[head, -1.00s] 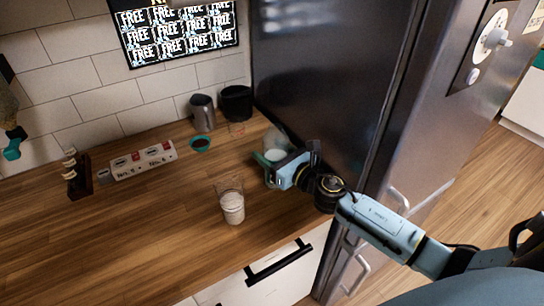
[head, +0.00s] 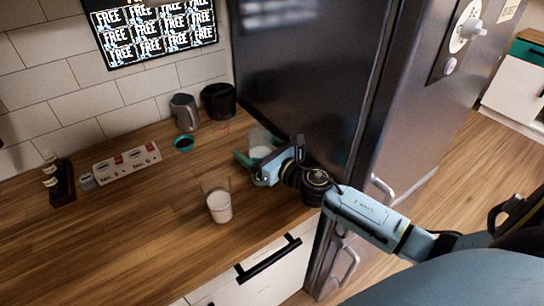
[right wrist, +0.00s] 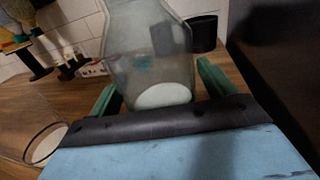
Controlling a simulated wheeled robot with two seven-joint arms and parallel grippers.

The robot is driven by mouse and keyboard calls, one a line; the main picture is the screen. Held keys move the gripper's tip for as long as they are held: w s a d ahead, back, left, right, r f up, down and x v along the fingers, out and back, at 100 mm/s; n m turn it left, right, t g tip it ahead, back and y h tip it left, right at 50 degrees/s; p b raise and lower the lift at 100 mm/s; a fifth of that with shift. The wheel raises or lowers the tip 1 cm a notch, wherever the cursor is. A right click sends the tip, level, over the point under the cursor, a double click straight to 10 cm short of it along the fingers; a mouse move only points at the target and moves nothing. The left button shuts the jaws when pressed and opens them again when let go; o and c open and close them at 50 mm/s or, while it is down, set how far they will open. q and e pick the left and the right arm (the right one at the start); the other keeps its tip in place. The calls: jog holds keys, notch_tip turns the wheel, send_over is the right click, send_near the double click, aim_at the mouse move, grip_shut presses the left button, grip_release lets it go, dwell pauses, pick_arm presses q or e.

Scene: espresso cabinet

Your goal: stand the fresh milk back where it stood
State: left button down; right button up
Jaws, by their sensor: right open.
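The fresh milk is a clear glass bottle (head: 259,137) with white milk at its bottom. It stands upright on the wooden counter at the right, close to the dark fridge side. My right gripper (head: 259,155) is open around the bottle's lower part. In the right wrist view the bottle (right wrist: 150,45) shows between the green fingers of the right gripper (right wrist: 160,88), with a gap visible at the right finger. The palm hides the bottle's foot. My left gripper is not in view.
A glass with white liquid (head: 219,207) stands left of the gripper, near the counter's front. Behind are a grey jug (head: 184,112), a black container (head: 218,101) and a small teal bowl (head: 183,144). A labelled white block (head: 127,163) lies left. The counter's middle is clear.

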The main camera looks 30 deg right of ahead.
jog(key=b+v, duration=0.2)
jog(key=v, duration=1)
